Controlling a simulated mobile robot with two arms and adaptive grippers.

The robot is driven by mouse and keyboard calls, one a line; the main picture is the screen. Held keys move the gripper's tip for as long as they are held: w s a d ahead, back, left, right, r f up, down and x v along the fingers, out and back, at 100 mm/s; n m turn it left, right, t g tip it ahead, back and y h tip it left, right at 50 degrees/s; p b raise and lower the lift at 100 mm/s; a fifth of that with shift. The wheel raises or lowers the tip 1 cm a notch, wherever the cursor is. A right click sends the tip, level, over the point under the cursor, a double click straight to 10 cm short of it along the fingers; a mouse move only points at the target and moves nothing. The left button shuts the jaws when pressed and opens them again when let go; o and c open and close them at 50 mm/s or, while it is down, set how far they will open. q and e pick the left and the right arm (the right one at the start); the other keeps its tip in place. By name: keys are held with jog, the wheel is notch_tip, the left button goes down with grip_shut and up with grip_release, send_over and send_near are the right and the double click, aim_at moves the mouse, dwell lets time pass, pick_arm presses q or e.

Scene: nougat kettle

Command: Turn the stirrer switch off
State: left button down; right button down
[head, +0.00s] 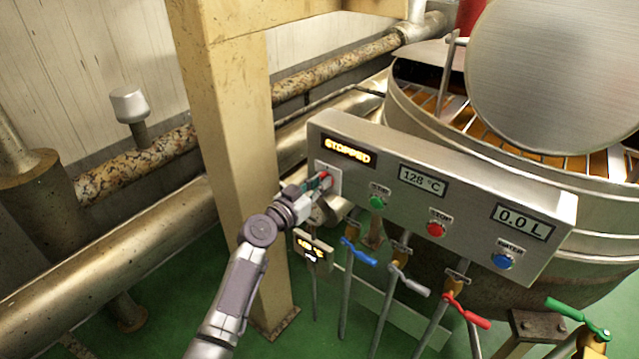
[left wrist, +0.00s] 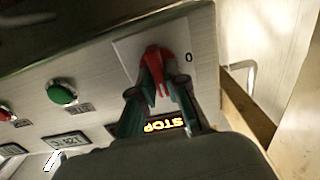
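The stirrer switch (left wrist: 160,66) is a red handle on a pale square plate at the left end of the control panel. It also shows in the head view (head: 325,179). A "0" mark is printed beside it in the left wrist view. The display (head: 346,151) above the switch reads STOPPED. My left gripper (head: 318,184) is at the switch; in the left wrist view its fingers (left wrist: 160,82) are close together on either side of the red handle and appear to touch it. The fingers hide part of the handle. My right gripper is not in view.
The steel panel (head: 470,185) also carries a green button (head: 377,202), a red button (head: 436,229) and a blue button (head: 502,261). Several coloured valve levers stand below it. A beige post (head: 235,170) stands left of the panel, close to my left arm. The kettle (head: 410,105) is behind.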

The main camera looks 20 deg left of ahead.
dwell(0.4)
pick_arm(q)
jog(key=n, duration=1.7)
jog(key=shift+a+f+n+p, duration=0.25)
jog(key=shift+n+p, duration=0.15)
dwell(0.4)
jog(key=c, duration=1.2)
grip_release()
